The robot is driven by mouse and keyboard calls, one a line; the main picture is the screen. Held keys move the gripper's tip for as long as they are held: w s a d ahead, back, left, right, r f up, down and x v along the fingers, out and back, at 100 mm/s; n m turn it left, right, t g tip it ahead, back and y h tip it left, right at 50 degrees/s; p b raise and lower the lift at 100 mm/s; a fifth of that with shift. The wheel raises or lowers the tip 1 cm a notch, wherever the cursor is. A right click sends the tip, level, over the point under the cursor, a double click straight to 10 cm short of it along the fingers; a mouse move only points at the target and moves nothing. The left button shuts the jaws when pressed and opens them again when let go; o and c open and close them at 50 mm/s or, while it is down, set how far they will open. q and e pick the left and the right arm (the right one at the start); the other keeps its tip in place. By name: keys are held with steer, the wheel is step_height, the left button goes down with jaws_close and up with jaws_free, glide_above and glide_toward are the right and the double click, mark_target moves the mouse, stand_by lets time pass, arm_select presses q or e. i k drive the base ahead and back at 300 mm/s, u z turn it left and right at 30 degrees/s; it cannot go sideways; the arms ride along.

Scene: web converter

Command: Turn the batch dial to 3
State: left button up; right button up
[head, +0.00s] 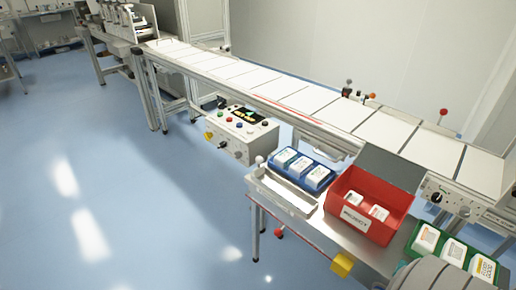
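A white control box (240,134) hangs under the conveyor near the centre. Its top has a small dark display (248,115) and several coloured buttons. Its front has dark knobs (222,145). A second panel (455,202) at the right, on the conveyor's side, has a black round dial (436,197) and smaller controls. Labels are too small to read, so I cannot tell which knob is the batch dial or where it points. Neither of my grippers is in view.
A metal table (318,232) holds a blue tray (302,170) of packs, a red REJECT bin (368,205) with white packs, and a green tray (483,266). The conveyor (290,92) runs behind. The blue floor (120,200) at left is clear.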

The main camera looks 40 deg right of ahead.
mark_target(238, 155)
steer(key=z, duration=0.75)
steer(key=i, duration=0.7)
steer(key=z, duration=0.8)
